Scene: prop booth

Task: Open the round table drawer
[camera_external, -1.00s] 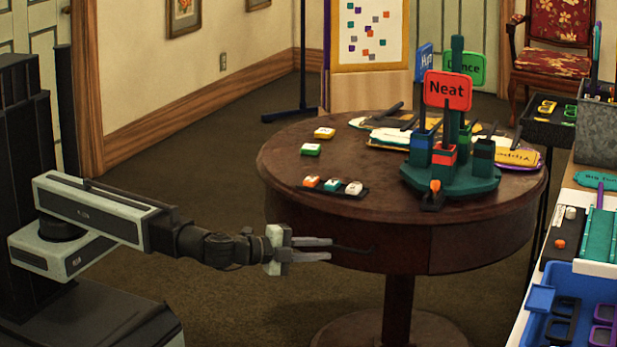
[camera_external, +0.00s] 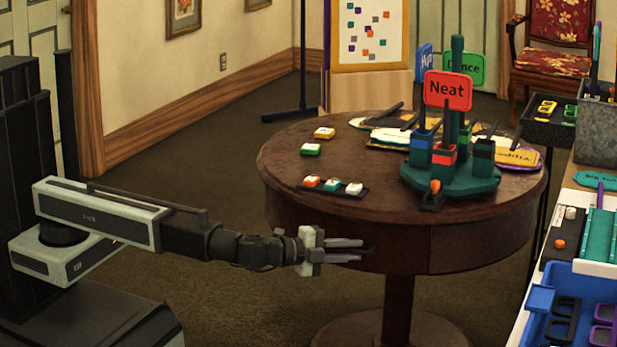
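The round dark-wood table (camera_external: 300,215) stands in the middle of the view on a central pedestal. Its drawer front (camera_external: 400,248) is in the curved apron, with a vertical seam at its right side, and it looks flush with the apron. A thin dark handle (camera_external: 369,250) is on the front, mostly hidden by my gripper. My gripper (camera_external: 361,250) reaches in from the left, level with the handle. Its two fingers are apart, one above the other, and seem to sit around the handle. I cannot tell whether they touch it.
On the tabletop are a green stand with a red "Neat" sign (camera_external: 447,90), a small dark tray (camera_external: 333,190) and papers. A cluttered side table with a blue bin (camera_external: 540,297) is at right.

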